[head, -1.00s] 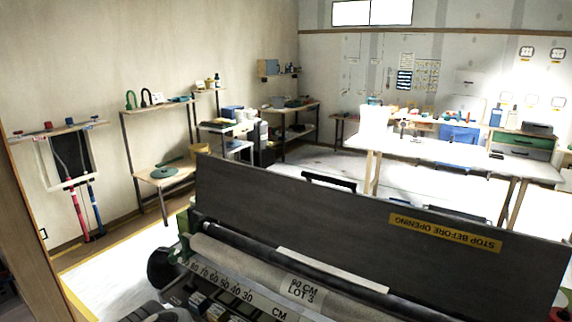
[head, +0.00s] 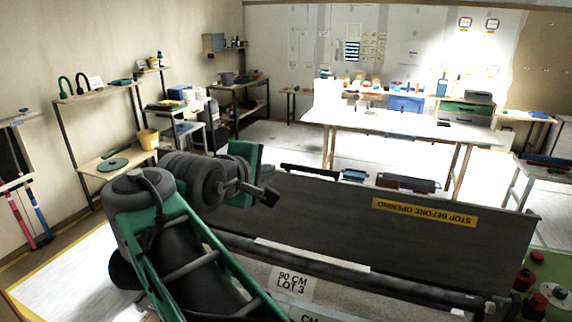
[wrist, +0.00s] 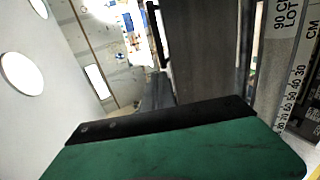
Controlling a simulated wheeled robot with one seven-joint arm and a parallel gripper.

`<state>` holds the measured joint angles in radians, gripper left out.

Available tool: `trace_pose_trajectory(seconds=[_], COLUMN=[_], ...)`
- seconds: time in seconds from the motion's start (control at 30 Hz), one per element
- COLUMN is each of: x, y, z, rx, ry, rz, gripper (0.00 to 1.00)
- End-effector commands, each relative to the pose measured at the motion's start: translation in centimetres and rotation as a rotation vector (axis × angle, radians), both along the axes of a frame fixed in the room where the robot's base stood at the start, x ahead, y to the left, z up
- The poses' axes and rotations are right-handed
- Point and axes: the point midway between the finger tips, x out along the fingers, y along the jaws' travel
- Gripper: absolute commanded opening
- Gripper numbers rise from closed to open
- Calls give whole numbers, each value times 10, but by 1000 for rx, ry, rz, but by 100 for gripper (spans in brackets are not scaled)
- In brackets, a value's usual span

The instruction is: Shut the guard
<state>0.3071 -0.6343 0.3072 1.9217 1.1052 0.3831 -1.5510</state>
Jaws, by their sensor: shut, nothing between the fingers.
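The guard (head: 330,205) is a long dark grey panel standing raised along the far side of the paster. Its yellow label reads "STOP BEFORE OPENING" upside down from here. It also shows as a tall dark panel in the wrist view (wrist: 203,50). My gripper (head: 268,196) is shut and empty, at the guard's left end in the head view; I cannot tell whether it touches. In the wrist view my gripper's dark fingers (wrist: 157,90) point toward the guard's left edge. My arm hides the paster's left end.
Red buttons (head: 524,279) sit on a green panel at the right. A white table (head: 400,122) stands behind, with shelves (head: 105,160) along the left wall.

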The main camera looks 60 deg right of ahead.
Motion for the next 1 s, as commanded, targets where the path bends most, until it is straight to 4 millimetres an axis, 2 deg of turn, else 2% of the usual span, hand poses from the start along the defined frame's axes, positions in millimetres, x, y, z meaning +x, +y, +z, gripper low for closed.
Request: trace_pose_trajectory(seconds=[0.5,0.6,0.77,1.0], x=[15,18,21,21], y=[-95,-109,-119,-120], z=[-41,-48,-53,-54], rx=[7,7,5,6], ry=[1,1,-2,-3], rz=[-1,3,5,6], gripper=[0,0,0,0])
